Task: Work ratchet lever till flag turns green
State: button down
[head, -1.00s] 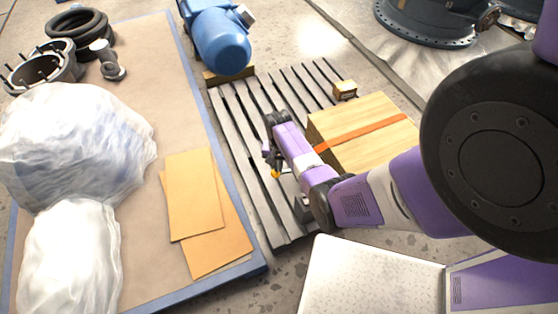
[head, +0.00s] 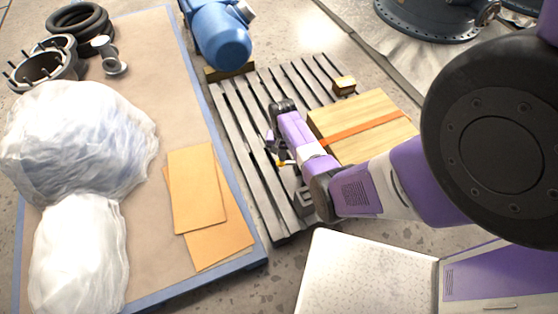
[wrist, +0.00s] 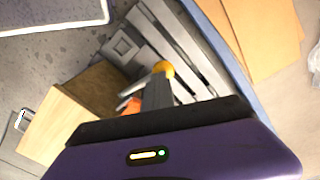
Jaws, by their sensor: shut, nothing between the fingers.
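A pale lever with a yellow-orange knob (wrist: 163,68) shows in the wrist view above the slatted pallet. The knob also shows in the head view (head: 281,163), just left of my purple wrist. My gripper (wrist: 158,92) is shut and empty, its dark fingers close beside the lever just below the knob. I cannot tell whether they touch. No green flag shows.
A wooden crate with an orange strap (head: 365,132) stands on the pallet (head: 238,118), right of my wrist. A small box (head: 344,86) and a blue motor (head: 221,40) lie beyond. The left mat (head: 150,60) holds plastic-wrapped bundles (head: 75,140) and cardboard sheets (head: 200,190).

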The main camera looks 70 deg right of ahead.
jog(key=shift+r+p, duration=3)
jog(key=shift+r, duration=0.1)
jog(key=shift+f, duration=0.1)
